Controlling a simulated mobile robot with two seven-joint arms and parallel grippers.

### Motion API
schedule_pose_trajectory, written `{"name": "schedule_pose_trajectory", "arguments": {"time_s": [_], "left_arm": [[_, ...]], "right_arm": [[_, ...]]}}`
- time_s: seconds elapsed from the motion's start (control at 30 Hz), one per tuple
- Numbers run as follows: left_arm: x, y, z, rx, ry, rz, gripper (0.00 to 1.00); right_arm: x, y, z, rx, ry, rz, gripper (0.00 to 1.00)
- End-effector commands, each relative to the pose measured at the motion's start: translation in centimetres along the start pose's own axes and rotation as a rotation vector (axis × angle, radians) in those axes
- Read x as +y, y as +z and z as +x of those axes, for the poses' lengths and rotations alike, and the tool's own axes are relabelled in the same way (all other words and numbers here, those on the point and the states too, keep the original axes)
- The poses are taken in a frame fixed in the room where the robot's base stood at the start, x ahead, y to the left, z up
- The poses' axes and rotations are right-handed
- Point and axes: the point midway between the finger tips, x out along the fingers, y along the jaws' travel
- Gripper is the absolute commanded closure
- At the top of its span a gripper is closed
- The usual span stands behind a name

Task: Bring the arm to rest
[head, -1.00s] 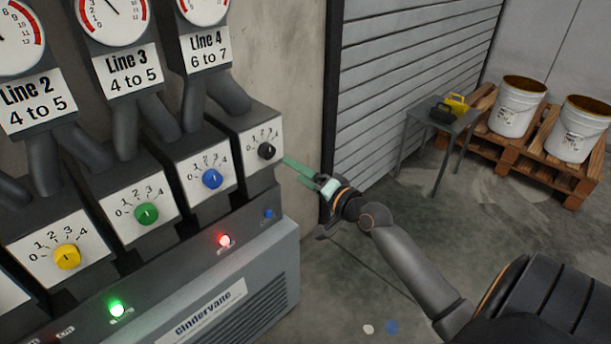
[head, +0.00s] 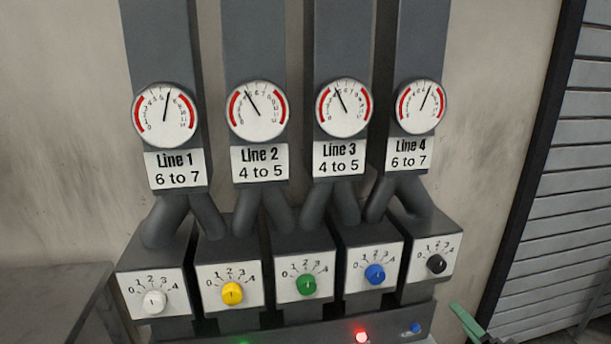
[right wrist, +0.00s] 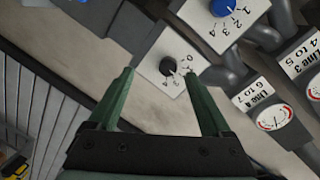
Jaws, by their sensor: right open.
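My right gripper (right wrist: 158,95) is open and empty in the right wrist view, its two green fingers spread apart. Between and beyond its fingertips is the black knob (right wrist: 168,67), with a visible gap from it. In the head view only a green finger of this gripper (head: 466,322) shows at the bottom right edge, below and right of the black knob (head: 436,263). The rest of that arm is out of the head view. My left gripper is not in view.
The panel also has white (head: 154,302), yellow (head: 232,293), green (head: 306,285) and blue (head: 375,274) knobs below several round gauges. A red light (head: 361,337) glows at the bottom. A shutter (head: 568,200) stands at the right.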

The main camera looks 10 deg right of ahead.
Motion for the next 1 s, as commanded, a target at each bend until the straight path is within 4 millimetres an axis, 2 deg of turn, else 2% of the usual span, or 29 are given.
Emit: {"name": "schedule_pose_trajectory", "arguments": {"time_s": [0.03, 0.17, 0.2, 0.3, 0.4, 0.5, 0.67, 1.0], "left_arm": [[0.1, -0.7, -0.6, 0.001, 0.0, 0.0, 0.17], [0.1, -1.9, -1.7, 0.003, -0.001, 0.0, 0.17], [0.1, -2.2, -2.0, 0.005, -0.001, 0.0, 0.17], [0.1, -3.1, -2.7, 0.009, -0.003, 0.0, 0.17], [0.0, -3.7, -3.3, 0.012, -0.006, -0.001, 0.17], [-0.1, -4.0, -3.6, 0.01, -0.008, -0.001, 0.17], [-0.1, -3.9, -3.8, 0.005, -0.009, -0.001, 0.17], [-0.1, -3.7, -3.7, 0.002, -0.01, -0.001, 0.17]], "right_arm": [[0.9, 2.5, -0.7, -0.046, 0.043, -0.06, 0.17], [3.8, 10.6, -3.9, -0.198, 0.145, -0.307, 0.17], [4.5, 13.2, -5.3, -0.252, 0.167, -0.392, 0.17], [5.6, 19.2, -9.1, -0.387, 0.197, -0.593, 0.17], [5.8, 23.9, -12.7, -0.502, 0.196, -0.762, 0.17], [5.6, 27.0, -15.4, -0.582, 0.18, -0.887, 0.17], [5.4, 29.1, -17.3, -0.637, 0.16, -0.98, 0.17], [5.5, 29.2, -17.4, -0.64, 0.159, -0.987, 0.17]]}}
